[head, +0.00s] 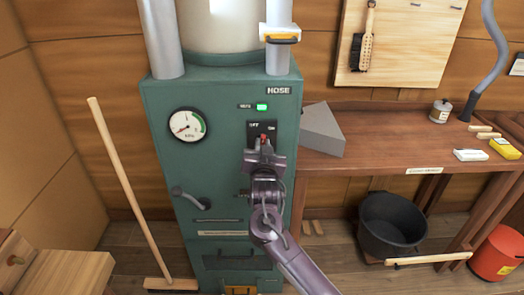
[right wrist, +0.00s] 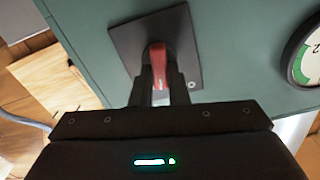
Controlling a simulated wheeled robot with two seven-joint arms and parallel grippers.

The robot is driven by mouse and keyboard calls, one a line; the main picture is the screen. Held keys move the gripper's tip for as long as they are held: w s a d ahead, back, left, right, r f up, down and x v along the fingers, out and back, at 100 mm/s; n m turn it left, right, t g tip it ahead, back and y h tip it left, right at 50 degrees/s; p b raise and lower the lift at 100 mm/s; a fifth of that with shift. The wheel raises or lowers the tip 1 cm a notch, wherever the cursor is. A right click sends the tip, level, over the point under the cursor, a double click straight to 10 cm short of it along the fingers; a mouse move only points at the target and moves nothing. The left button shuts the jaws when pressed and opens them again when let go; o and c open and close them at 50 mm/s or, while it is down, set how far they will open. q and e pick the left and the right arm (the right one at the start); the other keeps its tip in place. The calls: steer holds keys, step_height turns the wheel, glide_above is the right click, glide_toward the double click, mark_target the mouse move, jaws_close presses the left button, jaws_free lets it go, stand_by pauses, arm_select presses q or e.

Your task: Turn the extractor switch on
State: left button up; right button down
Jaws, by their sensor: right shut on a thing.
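The extractor is a tall green cabinet (head: 222,176) in the middle of the head view. Its switch is a red lever (head: 264,137) on a dark plate (head: 254,128) marked OFF at the left and ON at the right. My right gripper (head: 264,146) is at the plate, its fingers shut on the red lever. In the right wrist view the red lever (right wrist: 158,62) sits between the fingertips, against the dark plate (right wrist: 180,38). The gripper hides the lower part of the plate. A green lamp (head: 262,106) is lit above the switch. My left gripper is not in view.
A round gauge (head: 187,125) and a grey handle (head: 188,197) are on the cabinet's front. A broom (head: 130,190) leans at the left. A wooden bench (head: 400,135) with a grey wedge-shaped block (head: 322,130) stands close at the right, above a black tub (head: 391,224).

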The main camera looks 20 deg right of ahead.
steer(key=shift+d+m+b, duration=0.1)
steer(key=shift+m+b, duration=0.8)
steer(key=shift+m, duration=1.4)
steer(key=c, duration=1.4)
jaws_free()
steer(key=shift+f, duration=0.1)
steer(key=b+v, duration=0.1)
steer(key=v, duration=0.6)
steer(key=shift+s, duration=0.4)
